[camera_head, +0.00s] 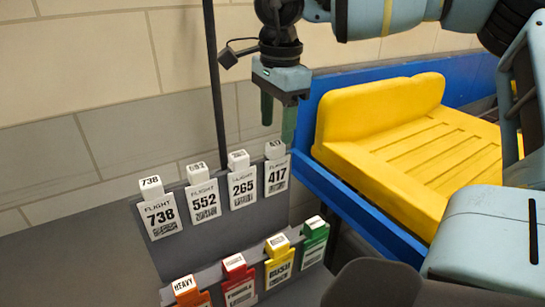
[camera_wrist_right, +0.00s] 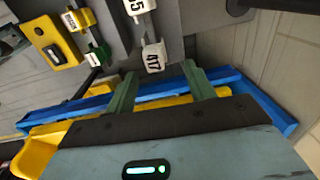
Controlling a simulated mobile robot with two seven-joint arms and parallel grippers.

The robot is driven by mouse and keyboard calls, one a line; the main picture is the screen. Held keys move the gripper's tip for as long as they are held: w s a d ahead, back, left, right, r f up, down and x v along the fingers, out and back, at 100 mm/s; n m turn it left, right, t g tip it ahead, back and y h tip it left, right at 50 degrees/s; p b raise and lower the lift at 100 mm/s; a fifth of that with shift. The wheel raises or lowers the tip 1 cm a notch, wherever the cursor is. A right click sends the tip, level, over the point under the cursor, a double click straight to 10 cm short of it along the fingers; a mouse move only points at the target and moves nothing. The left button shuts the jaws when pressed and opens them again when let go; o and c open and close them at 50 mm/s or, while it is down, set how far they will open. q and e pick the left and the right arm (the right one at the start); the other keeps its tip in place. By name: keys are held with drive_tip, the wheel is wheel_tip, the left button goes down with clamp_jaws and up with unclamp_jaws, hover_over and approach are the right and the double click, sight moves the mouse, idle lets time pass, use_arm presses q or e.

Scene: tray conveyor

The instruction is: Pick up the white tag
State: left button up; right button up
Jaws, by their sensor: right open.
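Several white flight tags hang in a row on a grey rack (camera_head: 292,212): tag 738 (camera_head: 160,214), tag 552 (camera_head: 204,205), tag 265 (camera_head: 242,187) and tag 417 (camera_head: 277,176). Each has a raised top block. My right gripper (camera_head: 278,120) is open and empty, pointing down just above tag 417. In the right wrist view, tag 417 (camera_wrist_right: 153,57) shows between and beyond the spread green fingers (camera_wrist_right: 161,82), apart from them. Tag 265 (camera_wrist_right: 137,6) shows at the top edge, partly cut off. My left gripper is not in view.
Below are an orange HEAVY tag (camera_head: 188,292), a red tag (camera_head: 238,282), a yellow tag (camera_head: 279,264) and a green tag (camera_head: 314,243). A yellow tray (camera_head: 420,150) lies on the blue-sided conveyor (camera_head: 345,195) close right. A dark pole (camera_head: 213,80) and tiled wall stand behind.

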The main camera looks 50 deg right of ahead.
sight(274, 156)
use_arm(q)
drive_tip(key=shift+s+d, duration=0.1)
use_arm(e)
drive_tip(key=shift+w, duration=0.1)
drive_tip(key=shift+f, duration=1.1)
drive_tip(key=shift+a+f, duration=0.15)
drive_tip(key=shift+f, duration=0.95)
drive_tip(key=shift+a+f, duration=0.15)
drive_tip(key=shift+f, duration=1.55)
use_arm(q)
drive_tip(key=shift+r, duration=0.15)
use_arm(e)
drive_tip(key=shift+c, duration=0.2)
drive_tip(key=c, duration=1)
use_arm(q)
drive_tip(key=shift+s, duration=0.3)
